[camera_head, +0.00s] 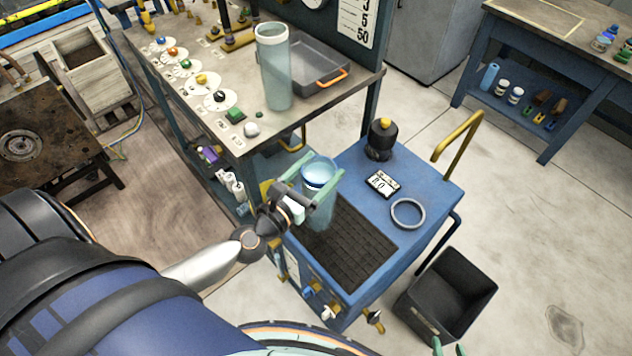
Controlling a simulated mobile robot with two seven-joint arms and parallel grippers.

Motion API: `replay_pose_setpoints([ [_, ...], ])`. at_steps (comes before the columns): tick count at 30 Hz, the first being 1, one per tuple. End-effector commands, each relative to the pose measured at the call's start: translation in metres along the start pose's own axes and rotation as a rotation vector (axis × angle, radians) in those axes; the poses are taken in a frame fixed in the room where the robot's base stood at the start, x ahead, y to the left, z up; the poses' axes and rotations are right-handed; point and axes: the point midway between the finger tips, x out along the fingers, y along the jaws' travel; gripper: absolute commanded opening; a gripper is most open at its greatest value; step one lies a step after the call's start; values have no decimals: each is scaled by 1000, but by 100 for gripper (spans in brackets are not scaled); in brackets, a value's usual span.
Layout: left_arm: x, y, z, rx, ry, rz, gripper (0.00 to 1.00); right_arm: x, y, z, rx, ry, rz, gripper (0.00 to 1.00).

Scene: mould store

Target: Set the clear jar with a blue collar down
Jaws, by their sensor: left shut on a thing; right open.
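The clear jar with a blue collar (318,172) is upright in my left gripper (312,200). The green fingers are shut around it just below the collar. Its lower part shows over the left end of the dark ribbed mat (357,248) on the blue cart (425,183). I cannot tell whether its base touches the mat. Only the green fingertips of my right gripper (449,348) show at the bottom edge, apart and empty.
A black bottle with a yellow top (381,140), a label card (382,184) and a grey ring (408,213) occupy the cart top. Most of the mat is bare. A tall clear cylinder (274,70) stands on the bench behind. A black bin (447,295) is right of the cart.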

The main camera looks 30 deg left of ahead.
Motion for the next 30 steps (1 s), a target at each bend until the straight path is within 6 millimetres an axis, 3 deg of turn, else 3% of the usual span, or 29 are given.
replay_pose_setpoints([
  [1, 6, 6, -9, 6, -10, 3, 0, 9, 1, 10, 0, -1, 0, 50],
  [6, 16, 17, -24, 5, -10, 3, 0, 20, 1, 22, 0, -1, 0, 50],
  [14, 22, 23, -30, 4, -10, 3, 0, 24, 2, 27, 0, -1, 0, 50],
  [24, 28, 28, -64, 4, -9, 2, 0, 47, 1, 52, 0, -7, -5, 50],
  [30, 28, 28, -68, 4, -10, 3, 0, 50, -1, 52, 0, -9, -11, 50],
])
